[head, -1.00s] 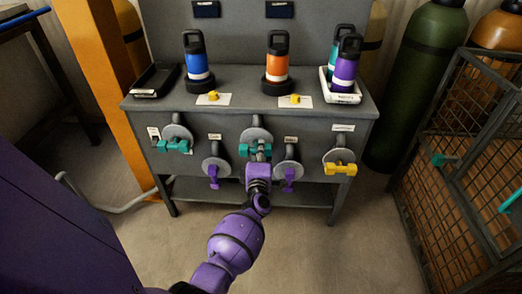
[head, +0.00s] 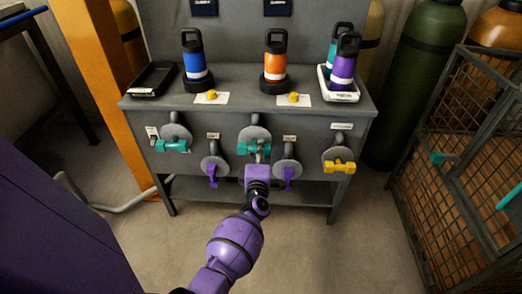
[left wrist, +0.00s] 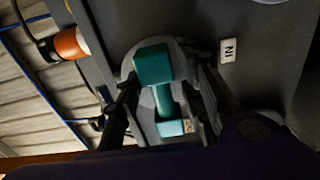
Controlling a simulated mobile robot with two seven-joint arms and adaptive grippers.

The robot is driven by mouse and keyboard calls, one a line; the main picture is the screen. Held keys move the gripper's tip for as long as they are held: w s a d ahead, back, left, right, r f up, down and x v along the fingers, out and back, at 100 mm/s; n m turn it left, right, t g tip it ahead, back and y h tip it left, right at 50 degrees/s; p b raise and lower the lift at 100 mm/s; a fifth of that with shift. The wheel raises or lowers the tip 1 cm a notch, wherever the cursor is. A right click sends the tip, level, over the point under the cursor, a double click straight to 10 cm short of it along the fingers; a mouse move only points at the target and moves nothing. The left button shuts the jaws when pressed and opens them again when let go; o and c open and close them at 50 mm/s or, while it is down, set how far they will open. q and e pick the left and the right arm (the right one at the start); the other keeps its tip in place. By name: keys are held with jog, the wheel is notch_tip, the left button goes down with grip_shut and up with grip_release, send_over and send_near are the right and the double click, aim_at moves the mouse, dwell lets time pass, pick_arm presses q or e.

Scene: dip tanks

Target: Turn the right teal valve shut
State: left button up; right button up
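The right teal valve (head: 243,148) is the middle one in the upper row on the grey bench front, with a teal bar handle on a round grey plate. In the head view its handle lies roughly level, partly hidden by my left gripper (head: 257,157). In the left wrist view the teal handle (left wrist: 163,98) lies between the two dark fingers of my left gripper (left wrist: 165,115), with gaps on both sides. The gripper is open around the handle; contact is not visible. Another teal valve (head: 172,145) is at the left. My right gripper is not in view.
Purple valves (head: 212,172) (head: 288,175) flank my left wrist lower down. A yellow valve (head: 338,166) is at the right. Blue (head: 196,62) and orange (head: 275,64) bottles stand on the bench top. A wire cage (head: 462,170) stands right; the floor in front is clear.

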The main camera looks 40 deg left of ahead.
pick_arm(q)
jog(key=v, duration=1.1)
jog(key=shift+d, duration=0.15)
